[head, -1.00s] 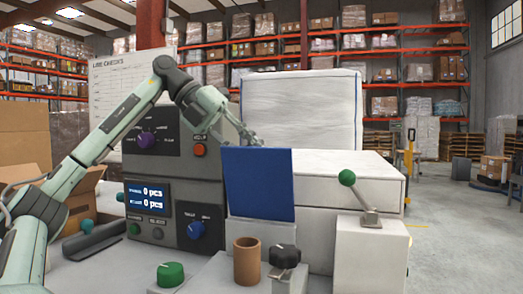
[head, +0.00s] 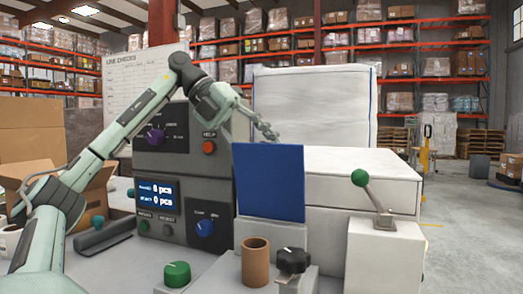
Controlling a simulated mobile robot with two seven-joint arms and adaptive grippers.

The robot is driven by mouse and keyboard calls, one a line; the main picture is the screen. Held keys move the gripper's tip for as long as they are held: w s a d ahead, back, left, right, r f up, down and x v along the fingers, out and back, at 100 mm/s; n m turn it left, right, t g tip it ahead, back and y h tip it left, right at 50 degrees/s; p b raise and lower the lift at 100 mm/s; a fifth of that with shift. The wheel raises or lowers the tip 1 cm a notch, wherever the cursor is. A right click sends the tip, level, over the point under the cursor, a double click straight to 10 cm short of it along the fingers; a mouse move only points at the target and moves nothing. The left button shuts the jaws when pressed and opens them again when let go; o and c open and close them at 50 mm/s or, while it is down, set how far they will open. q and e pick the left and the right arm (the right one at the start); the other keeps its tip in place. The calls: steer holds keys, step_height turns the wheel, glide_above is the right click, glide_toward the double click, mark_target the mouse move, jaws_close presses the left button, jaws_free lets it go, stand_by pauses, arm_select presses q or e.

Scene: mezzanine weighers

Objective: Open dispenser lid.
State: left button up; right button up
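A blue flat panel (head: 269,183) stands upright in the middle of the head view, in front of a white cabinet (head: 362,160). I cannot tell for sure whether this panel is the dispenser lid. My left arm reaches in from the left over the grey control box. My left gripper (head: 267,131) is just above and behind the panel's top edge. Its fingers are small and partly overlapped, so its opening and any contact with the panel are unclear. My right gripper is not in view.
The grey control box (head: 185,175) carries knobs, a red button and a display. A brown cup (head: 255,262), a black knob (head: 292,261), a green knob (head: 177,274) and a green-balled lever (head: 372,198) stand in front. A large white upright panel (head: 315,105) rises behind.

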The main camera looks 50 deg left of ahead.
arm_select(q)
steer(key=shift+a, duration=0.1)
steer(key=v, duration=1.2)
stand_by(0.4)
